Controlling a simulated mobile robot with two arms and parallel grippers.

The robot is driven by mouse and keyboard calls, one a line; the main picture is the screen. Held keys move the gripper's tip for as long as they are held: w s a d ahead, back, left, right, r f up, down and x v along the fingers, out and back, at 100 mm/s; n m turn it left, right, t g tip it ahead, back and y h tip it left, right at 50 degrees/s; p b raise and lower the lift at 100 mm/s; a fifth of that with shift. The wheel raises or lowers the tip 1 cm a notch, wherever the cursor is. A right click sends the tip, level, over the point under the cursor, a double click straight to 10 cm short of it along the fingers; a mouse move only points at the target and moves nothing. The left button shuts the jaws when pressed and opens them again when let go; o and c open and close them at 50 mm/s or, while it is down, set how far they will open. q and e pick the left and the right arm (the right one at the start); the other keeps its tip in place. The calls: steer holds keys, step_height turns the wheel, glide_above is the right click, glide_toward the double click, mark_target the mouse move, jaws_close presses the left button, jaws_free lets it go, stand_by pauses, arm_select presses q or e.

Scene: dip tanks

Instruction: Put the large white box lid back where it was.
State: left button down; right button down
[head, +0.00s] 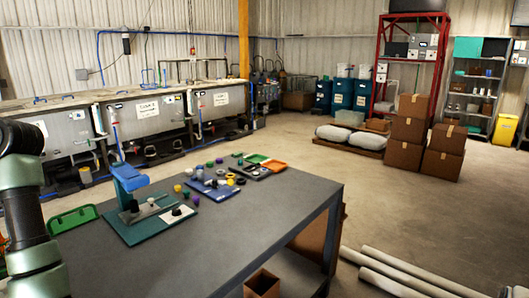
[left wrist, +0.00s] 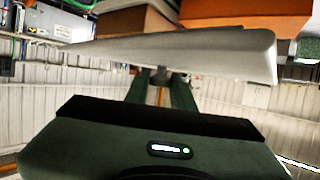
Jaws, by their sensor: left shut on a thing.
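The large white box lid (left wrist: 180,52) spans the upper part of the left wrist view as a pale, flat slab, seen nearly edge-on and slightly tilted. My left gripper (left wrist: 165,78) is shut on it at the lid's near edge, about its middle. The lid does not show in the head view, where only part of my left arm enters at the left edge and its gripper is out of the picture. I cannot make out the box that the lid belongs to. My right gripper is in neither view.
A dark table (head: 240,225) holds a teal-and-blue stand (head: 130,190), a blue tray (head: 215,190) and several small coloured caps. Grey tanks (head: 140,115) line the left wall. Stacked cardboard boxes (head: 408,130) stand right; pipes (head: 400,278) lie front right. Open floor lies between.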

arm_select(q)
steer(key=s+d+f+m+t+h, duration=0.15)
steer(key=d+f+m+t, duration=0.4)
steer(key=d+f, duration=0.8)
steer(key=s+d+f+m+t+h, duration=0.1)
steer(key=s+d+f+m+t, duration=0.35)
steer(key=d+f, duration=0.9)
steer(key=w+d+t, duration=0.2)
steer(key=d, duration=1.4)
step_height(320, 180, down, 7)
steer(key=b, duration=0.6)
steer(key=shift+d+r, duration=0.15)
steer(key=shift+r, duration=0.05)
steer(key=shift+r, duration=0.1)
